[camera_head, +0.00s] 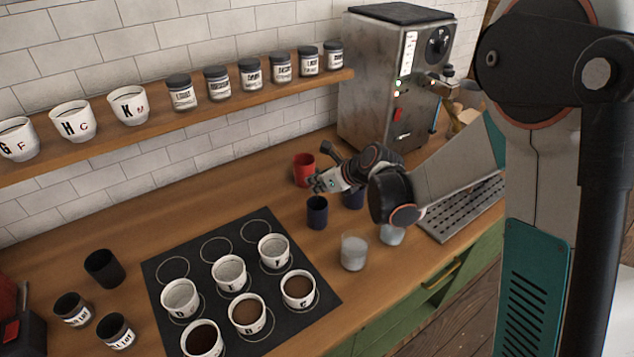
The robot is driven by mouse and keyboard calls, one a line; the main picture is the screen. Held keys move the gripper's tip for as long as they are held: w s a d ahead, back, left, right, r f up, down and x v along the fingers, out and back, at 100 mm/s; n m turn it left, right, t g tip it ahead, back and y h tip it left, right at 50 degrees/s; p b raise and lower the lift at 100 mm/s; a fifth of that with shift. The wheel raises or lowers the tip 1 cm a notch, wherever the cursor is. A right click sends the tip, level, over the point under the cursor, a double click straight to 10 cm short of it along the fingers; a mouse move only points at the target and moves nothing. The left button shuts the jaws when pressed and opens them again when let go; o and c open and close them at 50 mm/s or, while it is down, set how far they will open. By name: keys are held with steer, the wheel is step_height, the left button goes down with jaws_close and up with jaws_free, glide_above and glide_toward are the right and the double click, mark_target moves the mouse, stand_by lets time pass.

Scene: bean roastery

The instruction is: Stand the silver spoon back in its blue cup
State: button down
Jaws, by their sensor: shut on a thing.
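My gripper (325,183) is above the counter, just above and behind a dark blue cup (317,213). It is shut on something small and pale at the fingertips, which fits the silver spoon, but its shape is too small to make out. A second dark blue cup (353,200) stands to the right, partly hidden under my gripper and wrist. No spoon shows standing out of the front blue cup. A red cup (302,168) stands just behind and left of the fingertips.
Two glasses (353,252) (391,234) stand in front of the wrist. A black mat (225,313) with several white cups lies left. A grey machine (385,85) stands behind, a slotted tray (462,212) right. A wall shelf (225,106) holds jars and cups.

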steer(key=shift+f, duration=0.15)
steer(key=c, duration=1.7)
jaws_free()
steer(key=v, duration=1.2)
